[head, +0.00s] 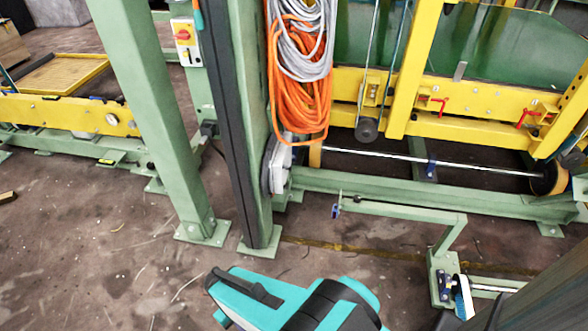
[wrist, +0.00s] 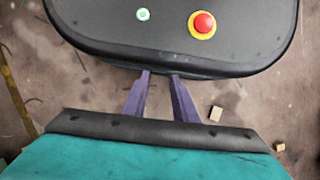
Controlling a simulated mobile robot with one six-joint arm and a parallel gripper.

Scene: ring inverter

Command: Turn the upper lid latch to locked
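I cannot pick out the upper lid latch for certain in either view. Two small red handles, one on the left (head: 440,103) and one on the right (head: 527,116), sit on the yellow beam (head: 470,128) of the machine in the head view. I cannot tell whether either is a latch. My gripper (wrist: 160,75) shows in the wrist view as two dark purple fingers, apart, with nothing between them. Their tips lie at the edge of a dark rounded panel with a red button, which seems to be my own body. My gripper is not identifiable in the head view.
Green posts, one on the left (head: 155,110) and one nearer the middle (head: 245,120), stand before the machine. Orange cable (head: 297,105) hangs on the nearer one. A red-and-yellow switch box (head: 184,42) is behind. A low green bracket (head: 400,208) juts over the floor. Floor at left is mostly free.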

